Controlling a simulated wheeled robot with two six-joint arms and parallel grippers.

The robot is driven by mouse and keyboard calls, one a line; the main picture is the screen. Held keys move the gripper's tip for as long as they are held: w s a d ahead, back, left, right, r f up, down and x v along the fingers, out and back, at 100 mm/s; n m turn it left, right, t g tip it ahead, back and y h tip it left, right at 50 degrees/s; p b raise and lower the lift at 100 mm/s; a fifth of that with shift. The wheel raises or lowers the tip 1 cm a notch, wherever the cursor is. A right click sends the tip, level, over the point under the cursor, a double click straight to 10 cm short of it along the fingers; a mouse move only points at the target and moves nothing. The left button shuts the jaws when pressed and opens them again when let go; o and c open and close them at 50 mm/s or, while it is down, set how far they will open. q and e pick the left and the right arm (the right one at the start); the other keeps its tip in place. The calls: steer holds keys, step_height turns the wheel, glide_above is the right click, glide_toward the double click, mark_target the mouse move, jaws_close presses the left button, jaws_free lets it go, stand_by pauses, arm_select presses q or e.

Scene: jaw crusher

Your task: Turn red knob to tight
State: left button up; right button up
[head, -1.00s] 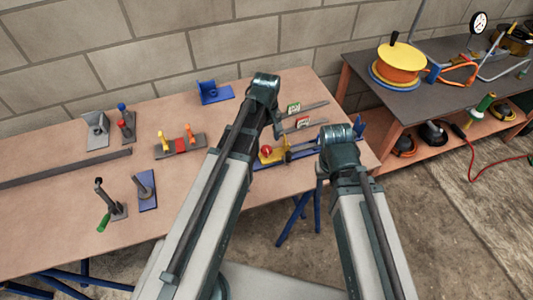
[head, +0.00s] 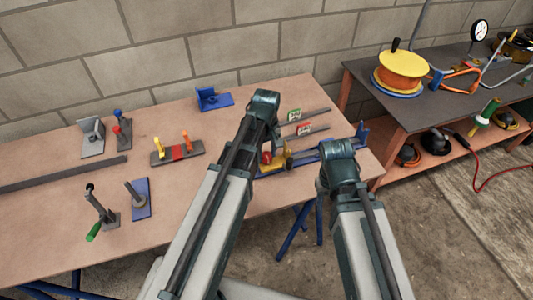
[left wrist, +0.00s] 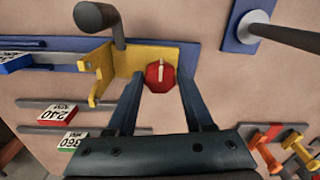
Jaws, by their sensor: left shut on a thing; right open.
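The red knob (left wrist: 160,76) sits on a yellow bracket (left wrist: 103,75) in the left wrist view, with a pale mark across its face. My left gripper (left wrist: 163,82) has its two dark fingers on either side of the knob and is shut on it. In the head view the knob (head: 266,158) is partly covered by my left gripper (head: 275,152). The bracket is on the blue-based fixture (head: 300,158) at the table's right end. My right gripper (head: 322,182) is open, mostly hidden below its wrist, at the table's front right edge.
A green-labelled and a red-labelled tag (head: 304,129) lie behind the fixture. A grey rod (left wrist: 118,22) rises close to the left fingers. A block with orange and yellow handles (head: 177,152) stands left. A second bench (head: 380,97) is at right.

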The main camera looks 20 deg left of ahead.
arm_select(q)
jaws_close()
steer(key=m, duration=0.3)
steer(key=shift+m, duration=0.4)
steer(key=m, duration=0.3)
steer(key=shift+m, duration=0.3)
steer(key=m, duration=0.5)
steer(key=shift+m, duration=2.7)
